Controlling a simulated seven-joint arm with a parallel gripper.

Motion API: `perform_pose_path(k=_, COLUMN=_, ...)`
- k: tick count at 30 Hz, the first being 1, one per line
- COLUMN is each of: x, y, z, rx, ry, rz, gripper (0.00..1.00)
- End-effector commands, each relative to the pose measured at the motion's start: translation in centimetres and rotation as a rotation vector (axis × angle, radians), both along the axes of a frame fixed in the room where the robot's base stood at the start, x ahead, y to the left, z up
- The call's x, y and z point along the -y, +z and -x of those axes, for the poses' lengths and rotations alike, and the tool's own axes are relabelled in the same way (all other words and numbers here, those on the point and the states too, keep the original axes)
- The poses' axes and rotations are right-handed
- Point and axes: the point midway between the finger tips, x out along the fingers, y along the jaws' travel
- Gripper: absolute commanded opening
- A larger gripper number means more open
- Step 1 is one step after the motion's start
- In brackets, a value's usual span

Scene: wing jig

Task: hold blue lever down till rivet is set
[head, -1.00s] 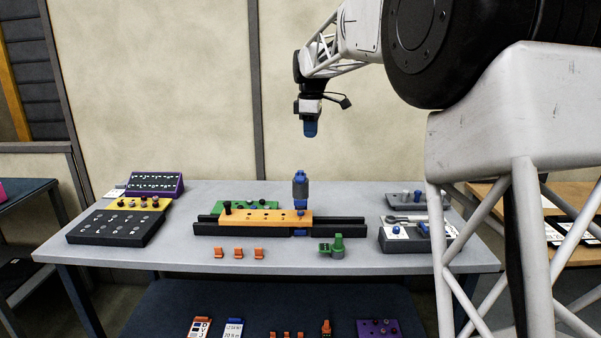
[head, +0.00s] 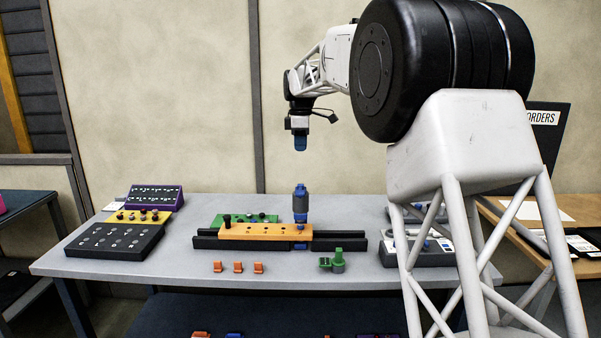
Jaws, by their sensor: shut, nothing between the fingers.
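A blue and grey riveting tool (head: 300,205) stands upright at the right part of the orange bar (head: 264,231), which lies across the black jig rail (head: 345,240). Its blue top is probably the lever; the detail is too small to tell. My gripper (head: 300,150), with blue fingertips, points down above the tool. It is shut and empty, with a clear gap between it and the blue top. Whether a rivet sits under the tool is hidden.
A green block (head: 240,218) lies behind the orange bar. Several orange clips (head: 238,267) and a green fixture (head: 332,262) lie in front. A black tray (head: 113,242) is at left. A grey tray (head: 425,250) at right is partly hidden by my arm's stand.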

Motion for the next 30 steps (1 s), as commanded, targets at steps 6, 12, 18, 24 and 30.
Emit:
perform_pose_path(k=6, x=0.0, y=-1.2, z=0.0, rx=-0.001, ry=0.000, rz=0.000, gripper=0.00)
perform_pose_path(k=12, x=0.0, y=-3.5, z=0.0, rx=-0.002, ry=0.000, rz=0.000, gripper=0.00)
perform_pose_path(k=18, x=0.0, y=-6.5, z=0.0, rx=-0.002, ry=0.000, rz=0.000, gripper=0.00)
perform_pose_path(k=24, x=0.0, y=-9.6, z=0.1, rx=-0.003, ry=0.000, rz=0.001, gripper=0.00)
perform_pose_path(k=30, x=0.0, y=-12.1, z=0.1, rx=-0.001, ry=0.000, rz=0.000, gripper=0.00)
